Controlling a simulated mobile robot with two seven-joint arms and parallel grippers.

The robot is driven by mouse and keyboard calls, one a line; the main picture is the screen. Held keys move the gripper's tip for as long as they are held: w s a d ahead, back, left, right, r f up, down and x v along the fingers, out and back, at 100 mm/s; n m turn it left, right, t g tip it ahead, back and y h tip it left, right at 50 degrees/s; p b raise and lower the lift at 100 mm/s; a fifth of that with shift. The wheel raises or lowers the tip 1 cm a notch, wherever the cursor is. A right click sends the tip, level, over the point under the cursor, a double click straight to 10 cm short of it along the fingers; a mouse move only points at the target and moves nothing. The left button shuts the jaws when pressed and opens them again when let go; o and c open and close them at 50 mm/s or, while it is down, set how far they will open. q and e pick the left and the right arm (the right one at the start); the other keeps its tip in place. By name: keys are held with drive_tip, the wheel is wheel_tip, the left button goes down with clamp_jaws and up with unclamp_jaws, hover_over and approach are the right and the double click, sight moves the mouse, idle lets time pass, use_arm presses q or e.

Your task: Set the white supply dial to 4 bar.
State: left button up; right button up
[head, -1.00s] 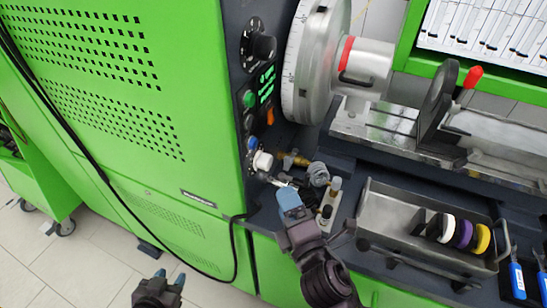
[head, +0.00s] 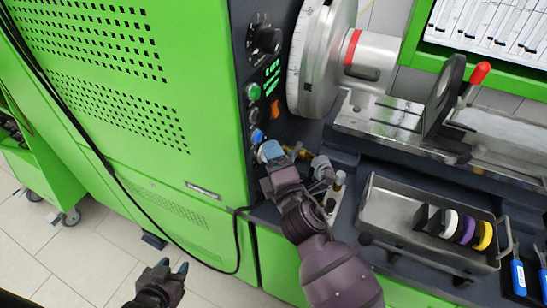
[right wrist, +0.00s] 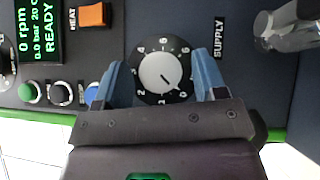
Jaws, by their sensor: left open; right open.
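The white supply dial (right wrist: 160,72) sits on a black numbered ring on the dark panel, beside a SUPPLY label (right wrist: 219,37). Its dark pointer line aims down and right in the right wrist view, near the 0 mark. My right gripper (right wrist: 160,82) is open, with one blue finger on each side of the dial; I cannot tell whether they touch it. In the head view the right gripper (head: 270,152) is at the panel and hides most of the dial. My left gripper (head: 174,268) is open and empty, low over the floor.
A display (right wrist: 38,30) reads 0 rpm and 0.0 bar, READY. An orange HEAT switch (right wrist: 92,15) and green, black and blue buttons are close by. Brass and metal fittings (head: 318,168) stand right of the gripper. A metal tray (head: 385,205) is further right.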

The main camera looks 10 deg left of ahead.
drive_tip(key=c, duration=0.9)
use_arm(q)
drive_tip(key=shift+s+f, duration=0.15)
drive_tip(key=shift+s, duration=0.15)
